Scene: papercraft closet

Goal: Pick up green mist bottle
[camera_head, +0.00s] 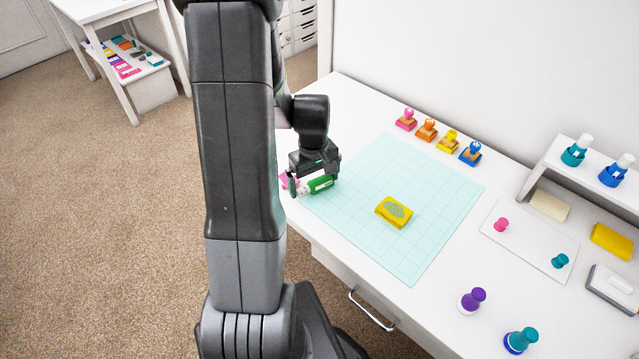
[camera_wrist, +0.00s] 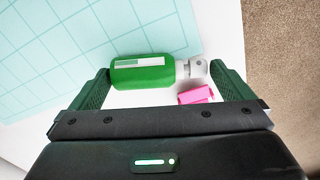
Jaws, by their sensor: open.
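The green mist bottle (camera_wrist: 143,72) lies on its side at the edge of the pale grid mat, with its white cap to the right in the wrist view. It also shows in the head view (camera_head: 320,184), just below my gripper. My gripper (camera_wrist: 168,85) is open, one finger by the bottle's base end and the other past its cap. My gripper's jaws also show in the head view (camera_head: 312,182), partly hiding the bottle. I cannot tell whether the fingers touch it.
A small pink object (camera_wrist: 195,94) lies close beside the cap. A yellow block (camera_head: 394,211) lies on the mat (camera_head: 420,255). Several stamps, including a blue one (camera_head: 471,153), line the back. A shelf (camera_head: 553,157) and purple stamp (camera_head: 472,300) stand right. The table's near edge is close.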

